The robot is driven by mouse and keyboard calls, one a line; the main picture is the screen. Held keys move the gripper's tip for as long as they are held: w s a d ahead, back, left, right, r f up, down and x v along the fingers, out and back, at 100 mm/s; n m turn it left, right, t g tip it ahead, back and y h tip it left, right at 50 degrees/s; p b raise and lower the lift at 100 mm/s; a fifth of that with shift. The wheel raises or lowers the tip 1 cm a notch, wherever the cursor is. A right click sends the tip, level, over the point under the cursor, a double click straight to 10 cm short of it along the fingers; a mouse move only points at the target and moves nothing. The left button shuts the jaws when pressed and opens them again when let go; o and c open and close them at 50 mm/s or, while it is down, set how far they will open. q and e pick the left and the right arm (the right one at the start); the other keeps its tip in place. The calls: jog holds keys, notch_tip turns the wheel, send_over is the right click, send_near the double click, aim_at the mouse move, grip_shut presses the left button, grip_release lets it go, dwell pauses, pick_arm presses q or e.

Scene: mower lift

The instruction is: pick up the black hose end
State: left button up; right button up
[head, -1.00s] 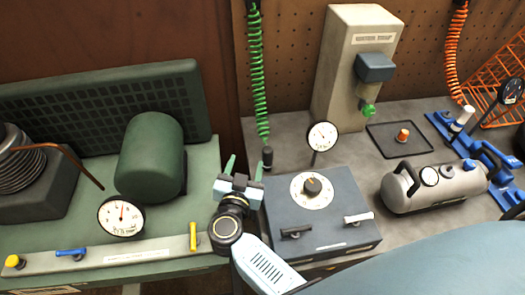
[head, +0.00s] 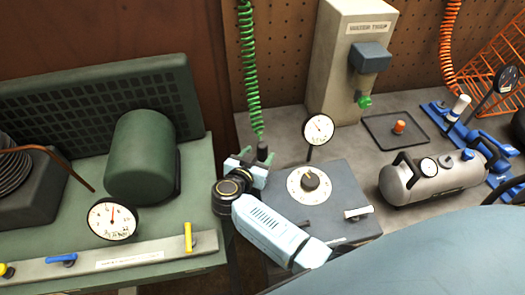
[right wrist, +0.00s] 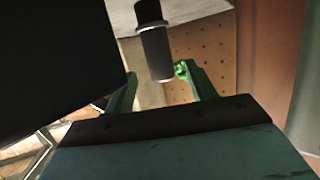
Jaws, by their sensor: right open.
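The black hose end (head: 262,150) hangs at the bottom of the green coiled hose (head: 250,75), in front of the grey bench by the pegboard. In the right wrist view the hose end (right wrist: 155,52) is a dark upright cylinder. It shows between my two green fingers in the picture, with space on both sides. My right gripper (head: 255,160) is open and empty, close to the hose end; it also shows in the right wrist view (right wrist: 160,88). The exact depth between them is hard to tell. My left gripper is not in view.
A grey box with a white dial (head: 310,184) stands just right of the gripper, with a round gauge (head: 319,129) behind it. A water trap (head: 345,70) stands farther back. A green machine with a cylinder (head: 142,160) is at left. A silver tank (head: 440,178) lies at right.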

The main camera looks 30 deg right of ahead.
aim_at(260, 151)
jog(key=x, duration=0.4)
jog(key=shift+w+d+r, duration=0.1)
jog(key=shift+r, duration=0.05)
jog(key=c, duration=1.2)
jog(key=shift+o, duration=0.2)
jog(key=shift+r, duration=0.1)
